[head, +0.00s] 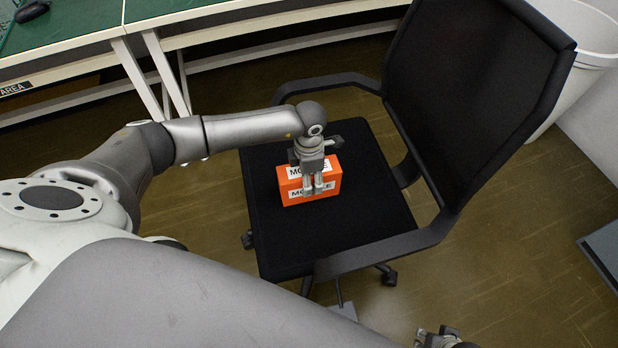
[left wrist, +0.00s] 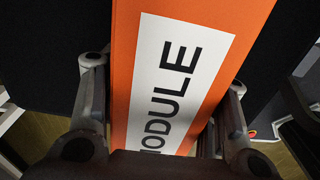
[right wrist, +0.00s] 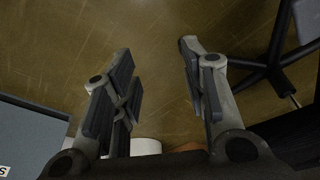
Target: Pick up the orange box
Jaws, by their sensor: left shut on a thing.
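The orange box (head: 330,182) has white labels with black lettering and is at the middle of the black chair seat (head: 280,235). My left gripper (head: 318,190) reaches down over it with its fingers against the box. In the left wrist view the box (left wrist: 122,70) fills the space between the two fingers, and its label reads "MODULE". The left gripper is shut on the box. I cannot tell whether the box touches the seat. My right gripper (right wrist: 160,80) is open and empty above the brown floor; a small part of it shows at the bottom edge of the head view.
The chair's backrest (head: 470,95) rises to the right of the box, with armrests (head: 400,250) on both sides of the seat. A green-topped workbench (head: 70,30) stands at the back left. A white bin (head: 590,50) is at the upper right.

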